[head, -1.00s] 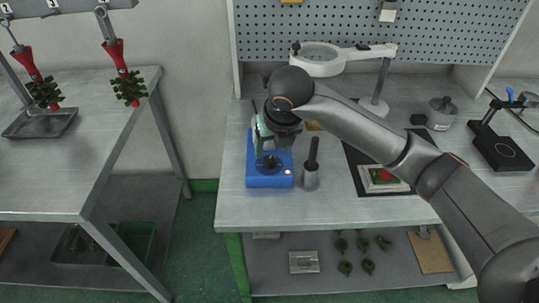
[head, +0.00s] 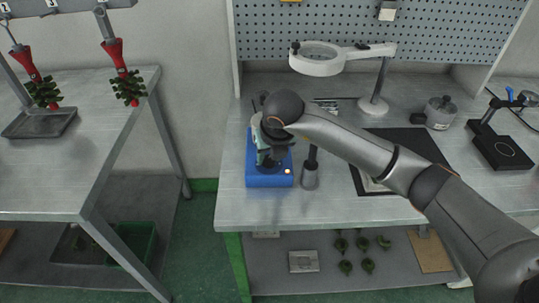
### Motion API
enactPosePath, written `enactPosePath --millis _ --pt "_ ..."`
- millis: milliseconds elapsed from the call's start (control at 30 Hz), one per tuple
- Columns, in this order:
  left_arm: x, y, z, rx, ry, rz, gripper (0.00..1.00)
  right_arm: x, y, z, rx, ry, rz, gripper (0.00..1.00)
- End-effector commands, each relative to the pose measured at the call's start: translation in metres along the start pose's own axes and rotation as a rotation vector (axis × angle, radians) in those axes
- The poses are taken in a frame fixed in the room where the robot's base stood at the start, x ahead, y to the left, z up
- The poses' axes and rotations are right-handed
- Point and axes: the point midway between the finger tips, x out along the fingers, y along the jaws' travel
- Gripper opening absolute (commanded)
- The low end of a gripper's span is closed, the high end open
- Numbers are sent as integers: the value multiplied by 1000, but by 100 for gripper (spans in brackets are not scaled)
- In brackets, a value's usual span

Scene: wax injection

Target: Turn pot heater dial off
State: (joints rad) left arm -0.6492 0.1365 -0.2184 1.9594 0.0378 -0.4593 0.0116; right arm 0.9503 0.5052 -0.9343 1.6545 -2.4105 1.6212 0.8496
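The blue pot heater (head: 268,181) sits near the left front of the workbench, with a small light spot (head: 288,171) at its front right corner. Its dial, dark and on the front part of the top in the earlier frame, is now covered by my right gripper. My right gripper (head: 266,160) points down over the heater, at or very close to the dial. Its fingers are small and partly hidden by the wrist, so I cannot tell whether they touch or grip the dial. My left gripper is not in view.
A grey holder with a dark-handled tool (head: 310,176) stands just right of the heater. A black mat (head: 417,143) lies further right, partly behind my arm. A ring magnifier lamp (head: 320,58) stands behind. The bench front edge is clear.

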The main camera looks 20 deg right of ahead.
Motion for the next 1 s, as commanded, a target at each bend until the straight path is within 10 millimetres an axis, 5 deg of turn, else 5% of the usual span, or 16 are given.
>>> enactPosePath --millis 333,1000 --pt "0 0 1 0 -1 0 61 0 0 0 0 0 0 0" --pt "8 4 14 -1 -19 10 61 2 -2 0 -148 -2 60 0"
